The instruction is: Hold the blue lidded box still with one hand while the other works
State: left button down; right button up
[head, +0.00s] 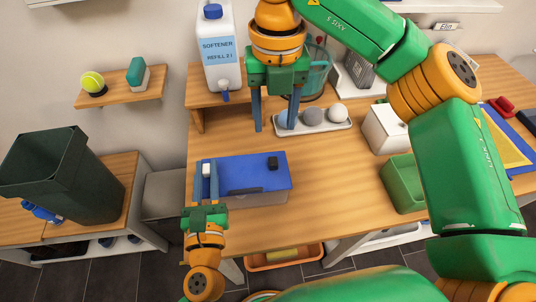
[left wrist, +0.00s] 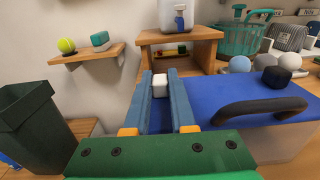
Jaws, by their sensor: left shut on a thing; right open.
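The blue lidded box (head: 240,172) stands on the wooden table, its flat blue lid on a pale body. The lid carries a black bar handle (head: 245,190) at its front edge and a black cube (head: 273,163) at its back right. A white cube (head: 206,169) is at the box's left end. My left gripper (head: 206,165) is shut on this white cube, which also shows between its fingers in the left wrist view (left wrist: 160,84). My right gripper (head: 275,128) is open and empty, behind the box and apart from it, pointing down.
A tray (head: 314,129) with several balls lies behind the box. A softener bottle (head: 217,48) stands on a raised wooden shelf. A teal basket (head: 318,75), a white bin (head: 384,130) and a green bin (head: 402,182) are to the right. Bare tabletop lies right of the box.

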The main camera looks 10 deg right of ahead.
aim_at(274, 160)
notch_tip(274, 160, down, 12)
jog(key=shift+r, duration=0.15)
grip_shut()
dwell(1.4)
